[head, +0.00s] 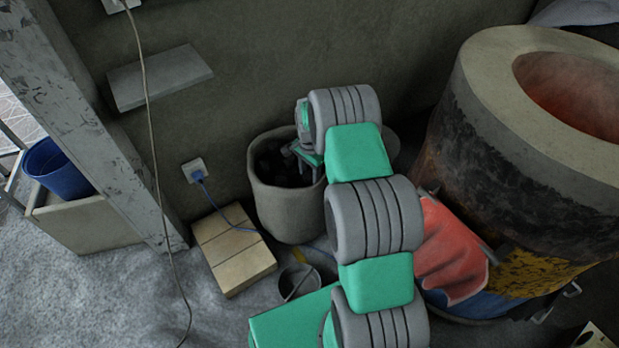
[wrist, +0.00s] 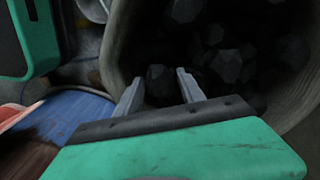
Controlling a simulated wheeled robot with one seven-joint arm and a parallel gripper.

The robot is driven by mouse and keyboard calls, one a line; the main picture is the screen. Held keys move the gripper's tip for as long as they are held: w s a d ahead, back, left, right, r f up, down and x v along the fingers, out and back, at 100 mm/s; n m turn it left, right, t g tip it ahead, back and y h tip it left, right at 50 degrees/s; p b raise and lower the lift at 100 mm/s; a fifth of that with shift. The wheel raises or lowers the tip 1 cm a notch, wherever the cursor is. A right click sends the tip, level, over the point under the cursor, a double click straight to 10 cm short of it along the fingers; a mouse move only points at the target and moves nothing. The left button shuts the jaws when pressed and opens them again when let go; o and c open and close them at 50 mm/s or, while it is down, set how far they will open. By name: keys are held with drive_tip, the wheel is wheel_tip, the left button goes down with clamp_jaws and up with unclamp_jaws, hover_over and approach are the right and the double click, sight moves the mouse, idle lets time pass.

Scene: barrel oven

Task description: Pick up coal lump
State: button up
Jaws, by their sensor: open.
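Dark coal lumps fill the lower part of a grey round bucket (head: 287,213) that stands against the back wall. In the wrist view one coal lump (wrist: 161,84) lies between and just beyond my open fingertips. Several other lumps, such as a larger grey-black coal lump (wrist: 227,66), lie to its right and behind. My gripper (wrist: 160,85) is open and empty, reaching into the mouth of the bucket. In the head view my gripper (head: 300,155) is at the bucket's right side, partly hidden by my arm. Whether the fingers touch the lump I cannot tell.
The large barrel oven (head: 510,150) with a glowing inside stands right of my arm, a red cloth (head: 450,250) against it. A cable (head: 150,130) hangs at left.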

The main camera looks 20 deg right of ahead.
sight(310, 172)
clamp_jaws()
idle(0.3)
drive_tip(key=shift+r+p, duration=0.3)
drive_tip(key=shift+r, duration=0.25)
wheel_tip(310, 172, up, 3)
drive_tip(key=shift+f+p, duration=0.1)
drive_tip(key=shift+p, duration=0.55)
drive_tip(key=s+r+p, duration=0.2)
drive_tip(key=s+r, duration=0.2)
drive_tip(key=s, duration=0.3)
drive_tip(key=s+d+r+p, duration=0.1)
drive_tip(key=s+r+p, duration=0.1)
drive_tip(key=s+r, duration=0.3)
drive_tip(key=shift+s, duration=1)
drive_tip(key=shift+d, duration=0.1)
